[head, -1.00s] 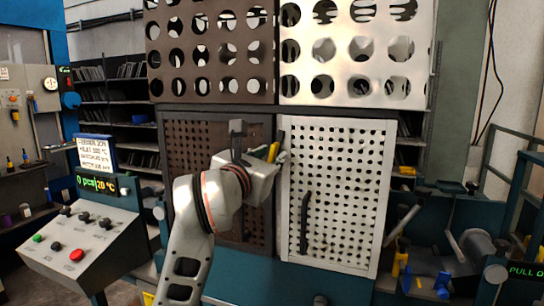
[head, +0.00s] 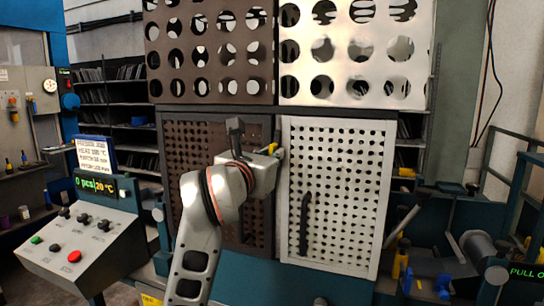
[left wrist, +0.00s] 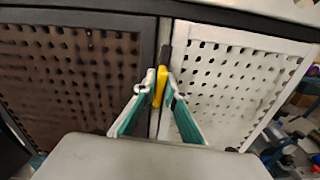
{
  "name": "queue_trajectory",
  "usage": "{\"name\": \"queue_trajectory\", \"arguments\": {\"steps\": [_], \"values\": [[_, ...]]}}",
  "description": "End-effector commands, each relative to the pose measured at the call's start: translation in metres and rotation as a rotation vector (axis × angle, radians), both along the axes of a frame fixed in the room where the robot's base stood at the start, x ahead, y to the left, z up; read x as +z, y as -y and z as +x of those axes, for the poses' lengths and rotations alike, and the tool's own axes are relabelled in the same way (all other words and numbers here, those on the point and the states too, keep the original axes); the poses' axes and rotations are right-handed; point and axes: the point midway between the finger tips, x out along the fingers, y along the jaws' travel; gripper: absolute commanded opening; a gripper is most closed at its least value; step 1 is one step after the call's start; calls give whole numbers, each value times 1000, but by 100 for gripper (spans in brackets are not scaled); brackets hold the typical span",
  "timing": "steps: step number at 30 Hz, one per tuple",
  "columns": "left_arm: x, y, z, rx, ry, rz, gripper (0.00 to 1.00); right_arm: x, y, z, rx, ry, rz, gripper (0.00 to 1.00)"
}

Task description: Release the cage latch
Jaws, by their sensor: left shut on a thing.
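The cage latch (left wrist: 160,84) has a yellow grip and stands at the seam between the two cage doors in the left wrist view. A dark upright piece (left wrist: 166,52) shows just above it. My left gripper (left wrist: 160,90) is shut on the yellow grip, its white fingertips on either side. In the head view my left gripper (head: 276,152) is at the same seam and largely hides the latch. The brown perforated door (head: 190,150) is at the left, the white perforated door (head: 345,180) at the right. Both look closed. My right gripper is not in view.
The white door has a black vertical handle (head: 304,222). Large perforated panels (head: 355,50) stand above the doors. A control console (head: 80,240) with buttons is at the left. A machine with levers and a roller (head: 478,245) is at the right.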

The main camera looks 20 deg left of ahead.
Motion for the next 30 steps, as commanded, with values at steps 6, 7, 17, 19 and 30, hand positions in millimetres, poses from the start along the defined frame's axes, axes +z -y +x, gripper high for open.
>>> {"name": "queue_trajectory", "arguments": {"steps": [6,7,17,19,30], "values": [[0,0,0,-1,-4,-118,0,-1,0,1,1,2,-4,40],[0,0,0,-1,-4,-120,0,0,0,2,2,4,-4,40],[0,0,0,0,-4,-119,25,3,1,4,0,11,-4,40],[0,0,0,0,-4,-118,25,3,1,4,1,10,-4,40],[1,-1,-12,0,-1,-116,25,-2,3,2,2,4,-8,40]]}}
